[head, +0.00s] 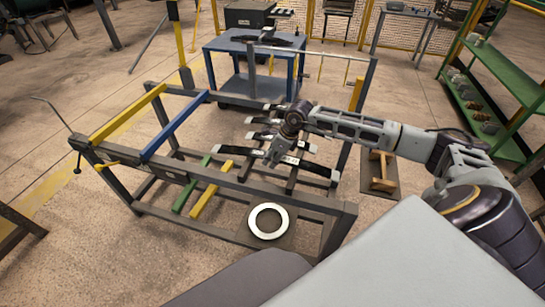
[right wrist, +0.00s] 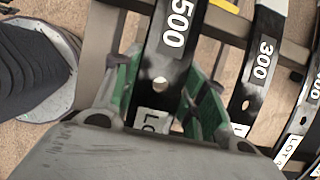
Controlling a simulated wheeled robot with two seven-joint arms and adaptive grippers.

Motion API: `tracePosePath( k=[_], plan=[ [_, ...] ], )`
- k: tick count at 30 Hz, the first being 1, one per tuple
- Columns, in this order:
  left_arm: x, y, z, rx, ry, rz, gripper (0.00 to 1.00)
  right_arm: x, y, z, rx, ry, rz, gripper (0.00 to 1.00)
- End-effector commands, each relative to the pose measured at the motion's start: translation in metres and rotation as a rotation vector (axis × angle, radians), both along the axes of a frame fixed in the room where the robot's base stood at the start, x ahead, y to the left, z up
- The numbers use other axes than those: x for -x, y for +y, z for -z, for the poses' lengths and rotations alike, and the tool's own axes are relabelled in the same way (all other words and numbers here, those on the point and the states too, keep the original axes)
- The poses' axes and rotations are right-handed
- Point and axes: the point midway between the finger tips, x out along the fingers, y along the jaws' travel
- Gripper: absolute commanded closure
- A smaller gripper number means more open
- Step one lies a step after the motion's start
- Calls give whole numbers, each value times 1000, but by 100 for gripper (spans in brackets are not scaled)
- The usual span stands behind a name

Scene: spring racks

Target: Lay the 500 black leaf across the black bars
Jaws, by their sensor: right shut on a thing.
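The 500 black leaf (right wrist: 172,50) is a dark curved strip with a white 500 on it. In the right wrist view it runs between the green-padded fingers of my right gripper (right wrist: 158,100), which is shut on it. In the head view my right gripper (head: 281,153) holds the leaf (head: 317,168) near its middle, above the dark bars at the right part of the rack. A dark bar (right wrist: 222,20) passes beneath the leaf in the wrist view. I cannot tell whether the leaf touches it. My left gripper is out of view.
A leaf marked 300 (right wrist: 258,70) lies beside it, with more leaves beyond. The rack also has a blue bar (head: 175,126), yellow bars (head: 128,113) and a green bar (head: 192,187). A white ring (head: 268,221) lies near the rack's front. A blue table (head: 228,46) stands behind.

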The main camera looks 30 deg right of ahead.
Motion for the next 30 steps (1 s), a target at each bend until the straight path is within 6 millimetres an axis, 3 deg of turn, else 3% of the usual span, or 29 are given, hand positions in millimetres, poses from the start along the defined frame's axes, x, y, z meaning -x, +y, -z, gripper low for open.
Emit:
tracePosePath(
  k=[30],
  plan=[
    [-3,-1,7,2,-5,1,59,-2,0,7,-1,-7,0,87]
  ],
)
